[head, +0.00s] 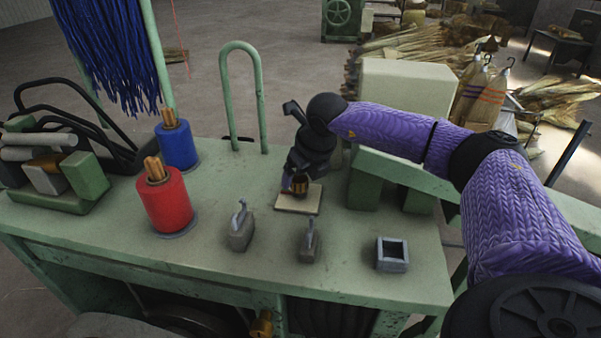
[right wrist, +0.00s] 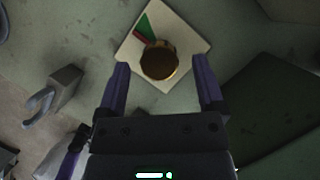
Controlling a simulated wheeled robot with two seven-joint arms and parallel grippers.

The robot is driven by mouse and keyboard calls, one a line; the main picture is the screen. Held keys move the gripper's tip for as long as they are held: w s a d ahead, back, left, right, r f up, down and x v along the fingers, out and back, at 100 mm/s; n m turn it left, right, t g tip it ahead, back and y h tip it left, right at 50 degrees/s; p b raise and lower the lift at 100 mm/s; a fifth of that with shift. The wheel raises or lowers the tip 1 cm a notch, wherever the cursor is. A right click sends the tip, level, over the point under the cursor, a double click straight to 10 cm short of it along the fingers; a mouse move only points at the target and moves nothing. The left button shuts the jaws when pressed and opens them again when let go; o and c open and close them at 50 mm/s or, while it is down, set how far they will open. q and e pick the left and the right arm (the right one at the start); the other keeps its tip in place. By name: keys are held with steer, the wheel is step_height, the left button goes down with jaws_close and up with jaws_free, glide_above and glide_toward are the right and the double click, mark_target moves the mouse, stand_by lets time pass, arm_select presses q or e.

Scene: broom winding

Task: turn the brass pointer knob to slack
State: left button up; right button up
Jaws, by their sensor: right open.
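The brass pointer knob (head: 300,184) stands on a square cream plate (head: 291,205) on the green bench. In the right wrist view the knob (right wrist: 159,61) is round and brass, near the middle of the plate (right wrist: 187,38). A green and red wedge mark (right wrist: 146,28) shows on the plate at the knob's upper left. Which way the pointer faces is hard to tell. My right gripper (right wrist: 162,84) is open, its two purple fingers on either side of and just short of the knob in that picture. In the head view its wrist hangs over the plate. My left gripper is not in view.
Two grey weights with handles (head: 241,229) (head: 310,243) and a square grey socket (head: 392,255) stand at the bench front. Red (head: 166,202) and blue (head: 177,146) spools stand left. A green hoop (head: 243,95) rises behind. A green block stand (head: 392,160) is close on the right.

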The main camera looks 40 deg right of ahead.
steer(key=shift+w+f, duration=0.2)
steer(key=shift+f, duration=0.5)
steer(key=c, duration=0.4)
jaws_close()
